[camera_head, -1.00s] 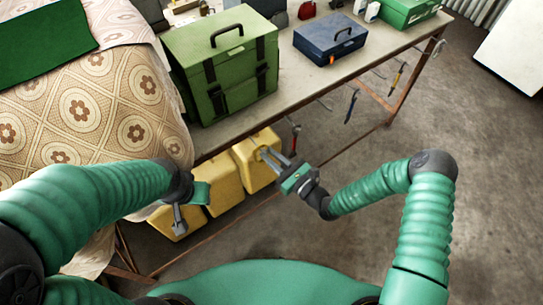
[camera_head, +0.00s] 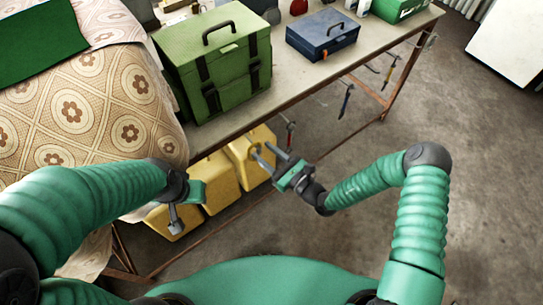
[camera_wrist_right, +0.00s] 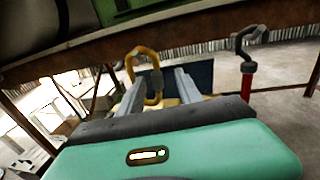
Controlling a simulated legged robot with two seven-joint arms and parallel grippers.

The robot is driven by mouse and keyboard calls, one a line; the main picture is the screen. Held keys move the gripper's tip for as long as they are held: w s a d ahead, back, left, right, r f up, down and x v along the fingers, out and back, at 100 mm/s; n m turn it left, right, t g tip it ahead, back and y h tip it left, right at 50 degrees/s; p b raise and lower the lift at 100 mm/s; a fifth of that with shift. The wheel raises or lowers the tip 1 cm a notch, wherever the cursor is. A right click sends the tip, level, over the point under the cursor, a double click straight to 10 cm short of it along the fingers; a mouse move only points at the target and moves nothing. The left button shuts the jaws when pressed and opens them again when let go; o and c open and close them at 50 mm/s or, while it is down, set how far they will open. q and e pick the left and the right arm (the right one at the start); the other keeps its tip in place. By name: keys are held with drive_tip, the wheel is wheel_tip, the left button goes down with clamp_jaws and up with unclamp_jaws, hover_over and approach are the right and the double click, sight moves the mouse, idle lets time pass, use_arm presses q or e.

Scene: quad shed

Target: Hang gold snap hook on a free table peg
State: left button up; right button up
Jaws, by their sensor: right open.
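The gold snap hook (camera_wrist_right: 151,72) shows in the right wrist view, upright below the table edge and between the fingers of my right gripper (camera_wrist_right: 160,80). Its top reaches the table's rim; I cannot tell whether it touches a peg or the fingers. In the head view I cannot make the hook out. My right gripper (camera_head: 264,152) is open there, its fingers just below the table's front edge, before a yellow canister. My left gripper (camera_head: 174,222) hangs low at the left by the canisters; its fingers are partly hidden. The table (camera_head: 300,92) has several pegs along its front edge.
A red-handled tool (camera_wrist_right: 247,75) hangs on a peg right of the snap hook. Yellow canisters (camera_head: 218,182) stand under the table. A green case (camera_head: 218,65) and blue toolbox (camera_head: 323,36) stand on top.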

drive_tip(key=p+v, duration=0.2)
drive_tip(key=v, duration=1.5)
drive_tip(key=s+a+r+n+g+h+p, duration=0.2)
drive_tip(key=s+r+n+g+p, duration=0.45)
drive_tip(key=s+n+g, duration=0.95)
drive_tip(key=w+d+r+n+t+h+p, duration=0.1)
drive_tip(key=w+d+r+n+t+h, duration=0.2)
drive_tip(key=w+d+r+n+h, duration=0.1)
drive_tip(key=w+d+r+n+t+h+p, duration=0.1)
drive_tip(key=w+d+r+n+t+h, duration=0.1)
drive_tip(key=w+d+r+n+h, duration=0.3)
wheel_tip(320, 180, up, 5)
drive_tip(key=shift+w+d+f+n+t+h+p, duration=0.2)
drive_tip(key=shift+w+d+n+t+h+p, duration=0.15)
drive_tip(key=shift+d+n+h, duration=0.6)
drive_tip(key=shift+s+a, duration=0.1)
drive_tip(key=shift+a, duration=0.05)
